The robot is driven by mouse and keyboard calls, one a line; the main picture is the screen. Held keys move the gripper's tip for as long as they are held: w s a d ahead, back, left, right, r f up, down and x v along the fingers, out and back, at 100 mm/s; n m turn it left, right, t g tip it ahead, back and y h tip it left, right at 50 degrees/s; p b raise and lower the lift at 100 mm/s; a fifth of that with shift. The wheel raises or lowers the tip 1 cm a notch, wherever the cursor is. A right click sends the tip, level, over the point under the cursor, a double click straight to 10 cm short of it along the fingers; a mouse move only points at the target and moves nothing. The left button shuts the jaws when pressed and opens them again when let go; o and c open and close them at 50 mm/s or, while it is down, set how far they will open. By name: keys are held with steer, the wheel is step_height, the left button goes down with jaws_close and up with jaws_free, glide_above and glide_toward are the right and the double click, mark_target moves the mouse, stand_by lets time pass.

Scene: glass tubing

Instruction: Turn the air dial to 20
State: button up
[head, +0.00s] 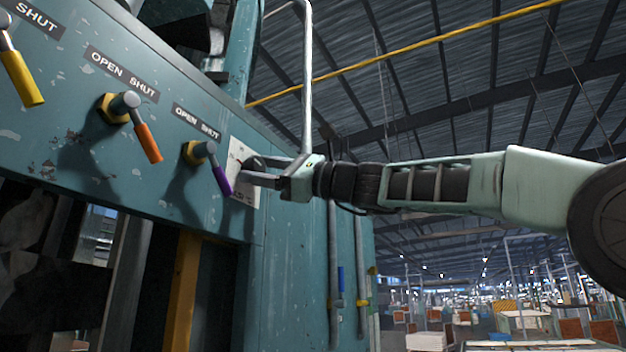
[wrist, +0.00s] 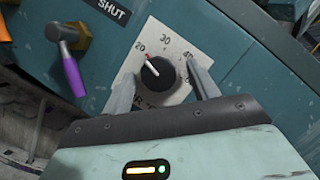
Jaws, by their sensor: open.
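The air dial is a round black knob (wrist: 162,80) on a white plate (wrist: 180,45) with printed numbers, seen in the wrist view. Its red and white pointer (wrist: 149,63) aims up and left, at or very close to the 20 mark. My gripper (wrist: 162,72) is open, with one finger on each side of the knob. I cannot tell whether either finger touches it. In the head view my gripper (head: 250,172) reaches the white plate (head: 236,153) from the right. The fingers partly cover the plate there, and the numbers cannot be read.
Left of the dial, a purple-handled lever (head: 221,180) sits close by; it also shows in the wrist view (wrist: 72,72). An orange-handled lever (head: 147,143) and a yellow-handled lever (head: 22,78) are farther left. A vertical pipe (head: 307,80) stands behind my gripper.

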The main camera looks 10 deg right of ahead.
steer(key=b+v, duration=0.8)
steer(key=v, duration=0.9)
steer(key=shift+d+f, duration=0.1)
steer(key=shift+f, duration=0.05)
steer(key=w+a+f+n+g+h, duration=0.1)
steer(key=a+f+h, duration=0.25)
steer(key=f, duration=0.75)
steer(key=w+a+f+n+g+h, duration=0.15)
steer(key=a+f, duration=0.35)
steer(key=f, duration=0.5)
steer(key=s+a+f+n+g+h, duration=0.1)
steer(key=s+a+f+n+h, duration=0.15)
steer(key=f, duration=0.65)
steer(key=s+a+f+n+g+h, duration=0.15)
steer(key=s+f, duration=0.25)
steer(key=f, duration=0.4)
steer(key=s+d+f+n+h, duration=0.3)
steer(key=s+f+n, duration=0.1)
steer(key=s+f, duration=0.3)
steer(key=s+d+f+n+g+h, duration=0.1)
steer(key=s+d+f+n+h, duration=0.2)
steer(key=s+f, duration=0.4)
steer(key=s+d+f+n+g+h, duration=0.1)
steer(key=s+d+f+n+h, duration=0.2)
steer(key=s+f+n, duration=0.4)
step_height(320, 180, down, 6)
steer(key=shift+s+d+f+h, duration=0.2)
steer(key=shift+s+d+h, duration=0.15)
steer(key=shift+d, duration=0.3)
